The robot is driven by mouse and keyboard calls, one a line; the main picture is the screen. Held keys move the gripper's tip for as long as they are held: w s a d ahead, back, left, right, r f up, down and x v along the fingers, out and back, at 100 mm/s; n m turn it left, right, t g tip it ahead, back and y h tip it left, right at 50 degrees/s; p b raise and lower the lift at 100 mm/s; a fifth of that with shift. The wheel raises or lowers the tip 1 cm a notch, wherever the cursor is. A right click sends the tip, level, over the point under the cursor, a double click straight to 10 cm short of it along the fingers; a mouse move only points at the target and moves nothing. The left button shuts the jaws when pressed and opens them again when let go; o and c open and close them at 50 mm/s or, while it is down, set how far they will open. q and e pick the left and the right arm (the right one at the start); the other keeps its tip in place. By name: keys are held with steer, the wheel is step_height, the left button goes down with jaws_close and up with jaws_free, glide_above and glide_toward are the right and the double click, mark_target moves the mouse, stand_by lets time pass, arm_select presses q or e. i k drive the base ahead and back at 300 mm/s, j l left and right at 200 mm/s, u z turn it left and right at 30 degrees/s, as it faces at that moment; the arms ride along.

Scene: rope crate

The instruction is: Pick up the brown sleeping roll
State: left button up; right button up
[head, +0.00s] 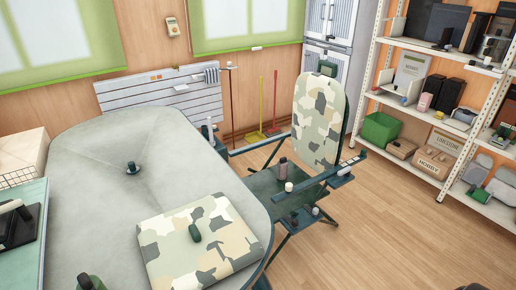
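I cannot make out a brown sleeping roll in the head view. The brown things I can tell on the shelf rack are boxes, such as the brown box (437,161) on a low shelf. Neither of my grippers can be clearly seen. A dark shape (473,287) is cut off by the bottom edge at the right, and I cannot tell what it is.
A grey-green table (105,205) fills the left, with a camouflage cushion (165,243) on it. A camouflage folding chair (318,120) stands behind its right side. A white shelf rack (372,62) with a green crate (380,129) stands right. Wooden floor (385,225) between is clear.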

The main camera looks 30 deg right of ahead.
mark_target(283, 163)
steer(key=z, duration=1.2)
steer(key=i+l+u, duration=0.1)
steer(key=i+l, duration=0.15)
steer(key=l, duration=0.1)
